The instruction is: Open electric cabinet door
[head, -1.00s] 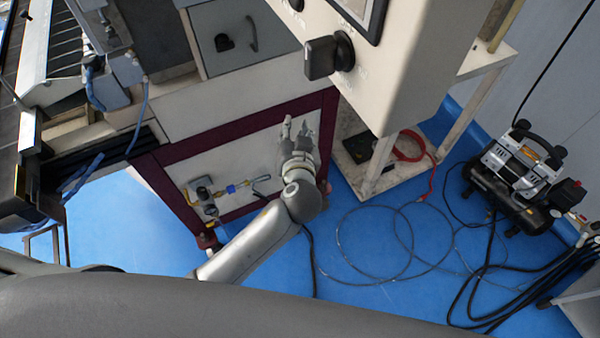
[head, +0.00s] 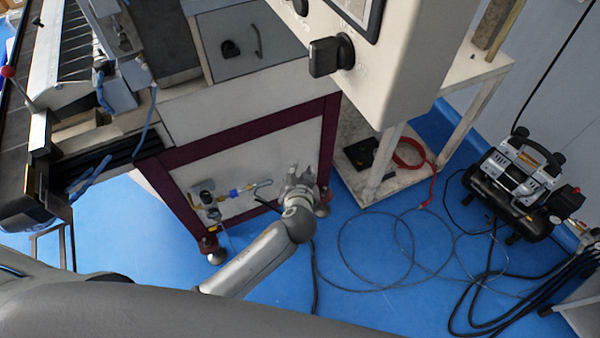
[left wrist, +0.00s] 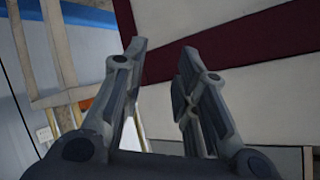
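My left gripper (head: 302,176) is low in front of the machine's lower frame, near its right corner post. In the left wrist view the left gripper (left wrist: 162,52) has its two fingers apart with nothing between them. A grey panel (head: 275,52) with a black latch (head: 229,48) and a thin dark handle (head: 258,38) is at the top of the head view, well above the gripper. A light control box (head: 400,70) with a black rotary handle (head: 330,55) hangs at upper right. I cannot tell which is the electric cabinet door. My right gripper is not seen.
The machine's white lower panel (head: 225,165) has a dark red frame and brass fittings (head: 208,197). A white stand (head: 395,180) is right of the gripper. A compressor (head: 515,175) and loose cables lie on the blue floor (head: 400,240) at right.

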